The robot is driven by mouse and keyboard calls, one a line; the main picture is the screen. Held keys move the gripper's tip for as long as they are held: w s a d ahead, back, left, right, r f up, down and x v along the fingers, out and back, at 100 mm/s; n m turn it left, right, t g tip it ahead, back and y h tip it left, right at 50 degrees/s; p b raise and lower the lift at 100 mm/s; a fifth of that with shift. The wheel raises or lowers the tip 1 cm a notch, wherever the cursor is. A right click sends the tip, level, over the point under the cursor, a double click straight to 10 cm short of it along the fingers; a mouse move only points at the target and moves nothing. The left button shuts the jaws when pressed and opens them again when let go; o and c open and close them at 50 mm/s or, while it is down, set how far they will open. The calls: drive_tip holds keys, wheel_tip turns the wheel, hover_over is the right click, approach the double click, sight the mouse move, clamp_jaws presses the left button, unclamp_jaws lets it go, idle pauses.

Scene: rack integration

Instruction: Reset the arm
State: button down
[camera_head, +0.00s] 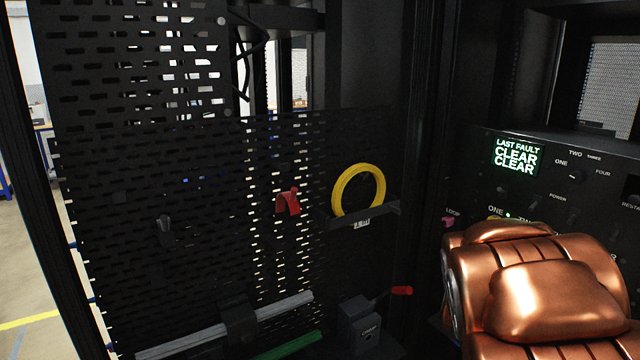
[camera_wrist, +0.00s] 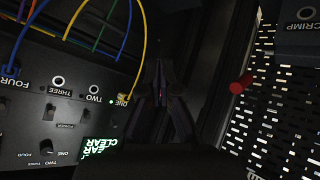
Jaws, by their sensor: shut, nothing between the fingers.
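My arm shows as large copper-coloured links (camera_head: 545,290) at the lower right of the head view, in front of the control panel (camera_head: 480,160). My gripper is not visible in the head view. In the dark wrist view my gripper (camera_wrist: 161,72) points up the picture from the lower middle. Its dark fingers are together at the tips, with nothing between them. It is between the panel (camera_wrist: 40,112) on the left and a red handle (camera_wrist: 240,84) on the right, with no visible contact with either.
A dark perforated rack wall (camera_head: 130,150) holds a yellow cable coil (camera_head: 342,192), a red clip (camera_head: 289,201) and grey and green bars. A grey box (camera_head: 358,322) with a red handle stands low. Several coloured cables (camera_wrist: 100,25) run near the panel. Its screen (camera_head: 516,157) reads LAST FAULT CLEAR CLEAR.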

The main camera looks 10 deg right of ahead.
drive_tip(key=s+a+n+g+y, duration=0.1)
drive_tip(key=s+a+y, duration=0.1)
drive_tip(key=s+a, duration=0.35)
drive_tip(key=s+a+f+g+y, duration=0.1)
drive_tip(key=s+a+g+y, duration=0.1)
drive_tip(key=a, duration=0.6)
drive_tip(key=s+a+n+g+y, duration=0.1)
drive_tip(key=s+a+y, duration=0.1)
drive_tip(key=s+a, duration=0.35)
drive_tip(key=s+a+r+g, duration=0.1)
drive_tip(key=s+a+g, duration=0.1)
drive_tip(key=s, duration=0.6)
drive_tip(key=s+a+r+n+g, duration=0.1)
drive_tip(key=s+a+g, duration=0.2)
drive_tip(key=s+a, duration=0.2)
drive_tip(key=s, duration=0.3)
drive_tip(key=shift+s+a+r+y, duration=0.2)
drive_tip(key=shift+s+a+y, duration=0.05)
drive_tip(key=shift+y, duration=0.05)
drive_tip(key=shift+d, duration=0.1)
